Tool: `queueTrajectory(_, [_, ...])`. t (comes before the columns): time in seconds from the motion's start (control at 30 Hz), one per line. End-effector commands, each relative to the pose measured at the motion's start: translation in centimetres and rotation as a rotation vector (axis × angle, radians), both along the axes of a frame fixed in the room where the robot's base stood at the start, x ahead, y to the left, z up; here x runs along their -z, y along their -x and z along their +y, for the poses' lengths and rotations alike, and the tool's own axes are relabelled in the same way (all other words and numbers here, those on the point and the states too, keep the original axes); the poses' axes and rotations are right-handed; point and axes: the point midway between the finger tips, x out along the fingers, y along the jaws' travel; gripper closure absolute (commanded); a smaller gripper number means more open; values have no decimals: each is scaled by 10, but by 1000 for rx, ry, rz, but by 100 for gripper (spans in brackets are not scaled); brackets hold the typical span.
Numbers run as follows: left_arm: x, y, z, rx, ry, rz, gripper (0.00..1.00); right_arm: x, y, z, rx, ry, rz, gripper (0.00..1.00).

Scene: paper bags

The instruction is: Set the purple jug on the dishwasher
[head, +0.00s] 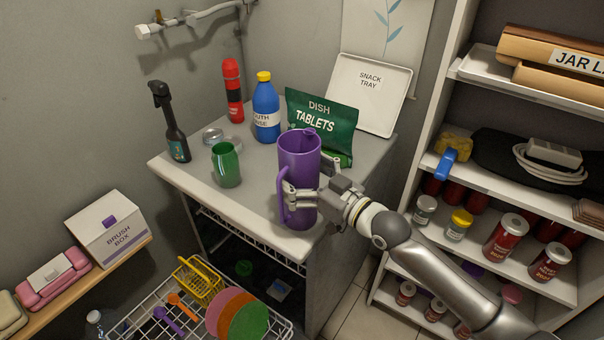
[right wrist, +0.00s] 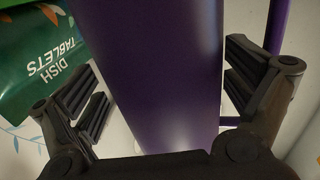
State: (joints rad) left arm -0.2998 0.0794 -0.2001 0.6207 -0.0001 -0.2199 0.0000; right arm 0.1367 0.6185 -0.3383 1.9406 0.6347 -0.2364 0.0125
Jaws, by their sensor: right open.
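The purple jug (head: 299,165) stands upright at the front right corner of the grey dishwasher top (head: 262,212), with its handle towards the left front. My right gripper (head: 307,196) is at the jug's lower half, reaching in from the right. In the right wrist view its open fingers (right wrist: 160,88) lie on either side of the jug's purple body (right wrist: 150,60), with a visible gap on the left. The handle (right wrist: 277,25) shows beyond the right finger. My left gripper is not in view.
A green tablets bag (head: 322,118) stands close behind the jug, before the snack tray (head: 368,95). A green cup (head: 226,165), a blue bottle (head: 266,108) and a black spray bottle (head: 173,125) share the top. A wire rack (head: 145,312) sticks out below. Shelves (head: 425,180) stand right.

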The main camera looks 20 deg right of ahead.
Motion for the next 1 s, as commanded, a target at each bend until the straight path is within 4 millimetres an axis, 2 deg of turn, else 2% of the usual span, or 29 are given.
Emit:
queueTrajectory(0.23, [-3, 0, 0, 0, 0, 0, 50, -5, 0, 0, 0, 0, -1, 2])
queueTrajectory(0.33, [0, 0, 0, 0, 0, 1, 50, -2, 6, -4, 1, 1, 2, 2])
queueTrajectory(0.7, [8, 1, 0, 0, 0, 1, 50, -1, 56, -29, -2, 3, 3, 2])
queueTrajectory(1.0, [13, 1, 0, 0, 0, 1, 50, -1, 89, -48, 1, 1, 4, 2])
